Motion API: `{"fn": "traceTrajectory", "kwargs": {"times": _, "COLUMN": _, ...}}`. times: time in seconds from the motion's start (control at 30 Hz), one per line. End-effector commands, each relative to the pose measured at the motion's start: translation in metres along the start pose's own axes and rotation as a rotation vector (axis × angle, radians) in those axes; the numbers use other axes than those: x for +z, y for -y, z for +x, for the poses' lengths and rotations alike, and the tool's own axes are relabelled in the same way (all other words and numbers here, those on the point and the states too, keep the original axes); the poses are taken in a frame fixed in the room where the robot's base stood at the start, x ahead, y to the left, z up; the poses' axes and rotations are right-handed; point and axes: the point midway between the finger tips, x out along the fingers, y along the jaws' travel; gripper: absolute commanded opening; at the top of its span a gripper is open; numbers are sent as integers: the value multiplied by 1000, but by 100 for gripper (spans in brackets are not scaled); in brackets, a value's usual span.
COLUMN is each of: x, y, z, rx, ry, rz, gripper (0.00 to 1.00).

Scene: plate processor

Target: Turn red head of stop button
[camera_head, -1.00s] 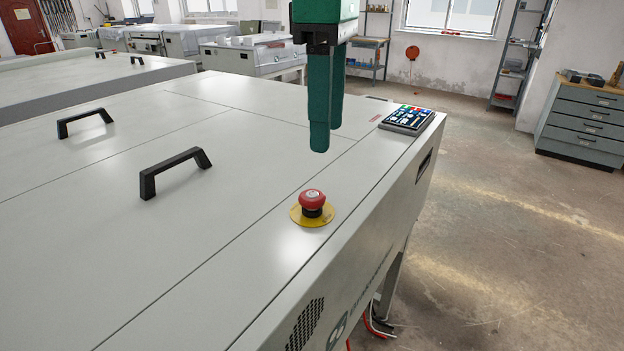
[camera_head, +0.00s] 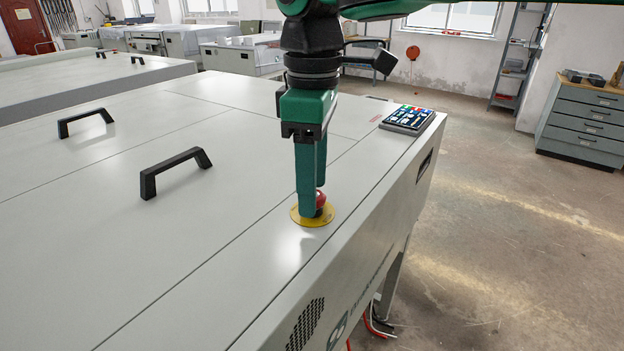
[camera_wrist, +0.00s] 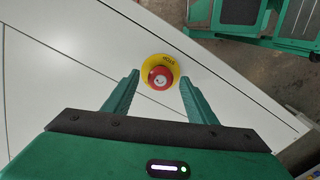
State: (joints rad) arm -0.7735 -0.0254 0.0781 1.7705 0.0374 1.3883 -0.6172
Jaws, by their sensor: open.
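The stop button has a red mushroom head (camera_head: 320,200) and sits on a round yellow plate (camera_head: 326,219) on the machine's pale top, near its right edge. In the wrist view the red head (camera_wrist: 160,78) shows between the two fingers, with the yellow plate (camera_wrist: 150,65) around it. My gripper (camera_head: 313,207) points down at the button, green fingers open on either side of the red head. In the head view the near finger hides much of the head. In the wrist view a gap shows between each fingertip and the head.
A control panel (camera_head: 407,120) with coloured keys lies farther back on the machine top (camera_head: 150,260). Two black handles (camera_head: 175,172) stand up from the covers at left. The concrete floor (camera_head: 510,240) is open to the right.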

Motion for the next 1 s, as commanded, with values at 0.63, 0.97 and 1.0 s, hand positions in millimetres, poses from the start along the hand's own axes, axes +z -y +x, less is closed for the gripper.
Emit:
{"fn": "traceTrajectory", "kwargs": {"times": 0.63, "x": 0, "y": -1, "z": 1, "rx": 1, "ry": -1, "rz": 6, "gripper": 10}}
{"fn": "traceTrajectory", "kwargs": {"times": 0.97, "x": 0, "y": -2, "z": 1, "rx": 2, "ry": -3, "rz": 131, "gripper": 10}}
{"fn": "traceTrajectory", "kwargs": {"times": 1.0, "x": 0, "y": -2, "z": 1, "rx": 2, "ry": -3, "rz": 158, "gripper": 10}}
